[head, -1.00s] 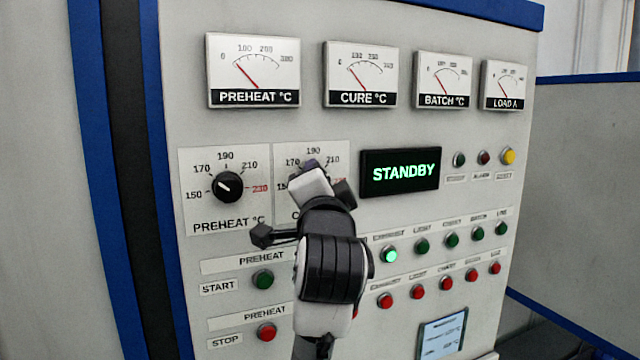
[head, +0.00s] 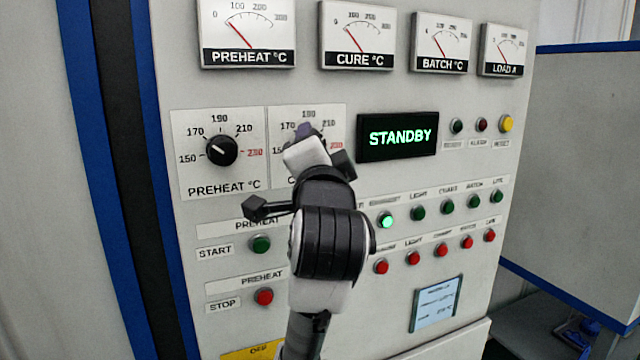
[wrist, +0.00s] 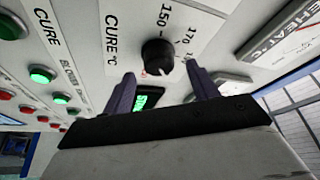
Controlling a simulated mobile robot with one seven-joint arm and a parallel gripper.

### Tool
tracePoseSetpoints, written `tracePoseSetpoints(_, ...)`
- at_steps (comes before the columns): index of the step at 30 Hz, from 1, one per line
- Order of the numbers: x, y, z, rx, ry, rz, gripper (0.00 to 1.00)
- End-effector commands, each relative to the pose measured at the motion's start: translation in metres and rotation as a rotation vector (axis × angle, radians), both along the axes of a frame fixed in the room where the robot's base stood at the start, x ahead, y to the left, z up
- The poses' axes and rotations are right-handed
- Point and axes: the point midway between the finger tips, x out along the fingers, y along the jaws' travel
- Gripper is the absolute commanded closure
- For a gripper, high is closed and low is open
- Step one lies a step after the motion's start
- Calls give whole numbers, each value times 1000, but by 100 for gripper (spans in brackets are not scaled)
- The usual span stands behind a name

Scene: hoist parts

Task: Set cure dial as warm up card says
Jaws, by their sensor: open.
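The cure dial is a black round knob (wrist: 158,56) on a white plate marked CURE °C, with 150 and 170 legible in the wrist view. Its pointer setting cannot be read clearly. In the head view the knob is hidden behind my gripper (head: 306,134), and part of its plate (head: 337,116) shows. In the wrist view my gripper (wrist: 160,78) is open, one dark finger on either side below the knob, with nothing between them. I cannot tell whether the fingers touch the panel. A pale blue card (head: 436,303) is low on the panel; its small text is unreadable.
The display (head: 397,136) reads STANDBY. Green and red buttons lie right of my arm; the preheat start (head: 260,244) and stop (head: 264,296) buttons lie left. Gauges line the top.

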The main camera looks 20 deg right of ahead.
Motion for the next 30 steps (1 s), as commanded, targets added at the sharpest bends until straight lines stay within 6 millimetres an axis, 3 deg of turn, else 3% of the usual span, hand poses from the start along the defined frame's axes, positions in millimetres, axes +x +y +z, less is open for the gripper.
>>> tracePoseSetpoints(9, -69, 22, -17, 0, -6, -1, 41)
tracePoseSetpoints(15, -96, 30, -21, -1, -3, -1, 41)
tracePoseSetpoints(30, -103, 33, -22, 0, 1, 0, 41)
